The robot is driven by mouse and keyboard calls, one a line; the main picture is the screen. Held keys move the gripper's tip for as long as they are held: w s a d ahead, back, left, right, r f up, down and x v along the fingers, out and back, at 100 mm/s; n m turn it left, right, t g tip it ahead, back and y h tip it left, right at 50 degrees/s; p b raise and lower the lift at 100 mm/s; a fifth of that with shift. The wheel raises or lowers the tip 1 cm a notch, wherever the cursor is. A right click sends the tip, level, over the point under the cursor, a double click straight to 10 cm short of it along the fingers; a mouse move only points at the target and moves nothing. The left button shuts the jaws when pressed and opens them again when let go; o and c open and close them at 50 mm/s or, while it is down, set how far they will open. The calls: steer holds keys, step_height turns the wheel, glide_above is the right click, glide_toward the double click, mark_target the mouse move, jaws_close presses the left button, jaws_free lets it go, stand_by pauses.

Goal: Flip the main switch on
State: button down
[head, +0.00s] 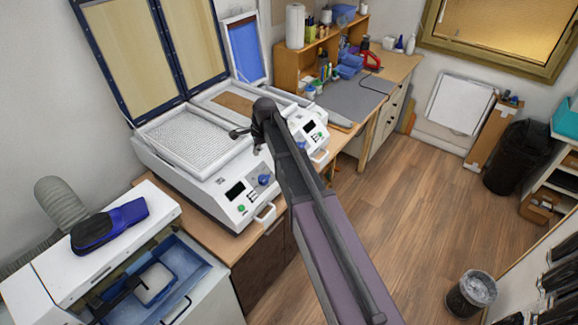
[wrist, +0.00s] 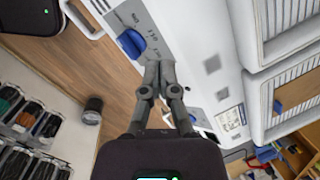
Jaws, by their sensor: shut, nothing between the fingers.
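The white forming machine (head: 205,190) stands on the bench with its lid raised. Its sloped front has a dark display (head: 235,190), a blue knob (head: 264,180) and a green button (head: 242,208). I cannot tell which control is the main switch. My gripper (wrist: 160,68) is shut and empty, over the panel and apart from the knob. In the head view my gripper (head: 257,147) is partly hidden by its own dark wrist.
A second white unit (head: 305,125) with its own controls stands just right, partly behind my arm. A front handle (head: 266,214) sticks out below the panel. The wood floor (head: 400,190) is open.

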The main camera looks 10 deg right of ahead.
steer(key=s+d+m+t+y+b, duration=0.2)
steer(key=d+m, duration=1)
steer(key=d, duration=0.6)
steer(key=shift+f+m+t+b, duration=0.4)
steer(key=shift+t+b, duration=0.25)
steer(key=shift+t, duration=0.35)
steer(key=shift+f, duration=0.2)
steer(key=b+x, duration=0.3)
steer(key=x, duration=0.1)
steer(key=b+x, duration=0.4)
steer(key=x, duration=0.1)
steer(key=b+x, duration=0.4)
steer(key=shift+w+a+f, duration=0.1)
steer(key=shift+a, duration=0.3)
